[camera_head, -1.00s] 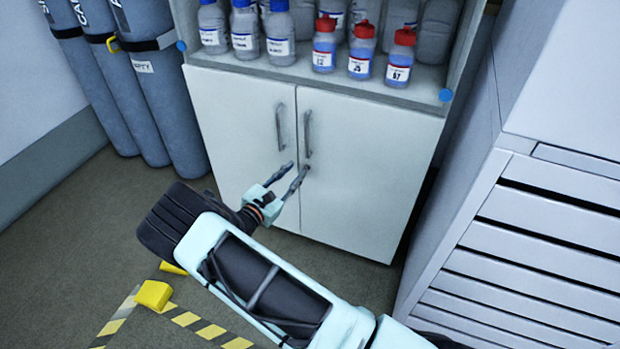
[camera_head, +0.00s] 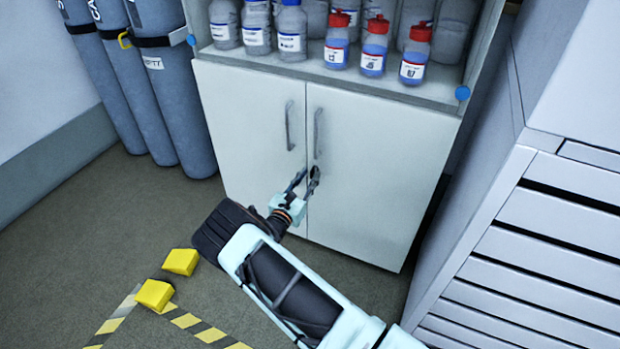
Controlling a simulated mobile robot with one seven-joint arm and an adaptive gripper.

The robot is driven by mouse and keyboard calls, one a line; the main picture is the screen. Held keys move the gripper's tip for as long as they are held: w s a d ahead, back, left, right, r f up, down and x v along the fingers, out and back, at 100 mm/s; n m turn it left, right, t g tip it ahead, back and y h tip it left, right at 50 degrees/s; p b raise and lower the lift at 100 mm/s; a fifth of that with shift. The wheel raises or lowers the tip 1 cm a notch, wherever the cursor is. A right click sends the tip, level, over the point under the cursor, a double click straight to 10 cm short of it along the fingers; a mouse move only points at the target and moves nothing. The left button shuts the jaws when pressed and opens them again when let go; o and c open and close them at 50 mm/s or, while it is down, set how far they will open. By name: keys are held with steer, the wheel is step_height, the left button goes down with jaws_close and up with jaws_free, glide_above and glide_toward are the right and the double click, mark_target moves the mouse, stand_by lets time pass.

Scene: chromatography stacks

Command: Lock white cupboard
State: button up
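The white cupboard (camera_head: 370,200) has two shut doors, each with a vertical grey handle: a left handle (camera_head: 289,125) and a right handle (camera_head: 318,133). A small dark lock spot (camera_head: 315,172) sits just below the right handle, partly hidden by my fingers. My gripper (camera_head: 307,178) is in front of the doors, with its fingertips at the lock. The fingers look nearer together than wide open. I cannot tell whether they touch the lock or hold a key there.
Open shelves above the doors hold several bottles (camera_head: 335,45), some with red caps. Gas cylinders (camera_head: 175,90) stand at the left. A white slatted cabinet (camera_head: 540,240) stands close at the right. Yellow blocks (camera_head: 155,295) and striped floor tape lie at lower left.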

steer(key=shift+w+d, duration=0.2)
steer(key=shift+w, duration=0.35)
jaws_close()
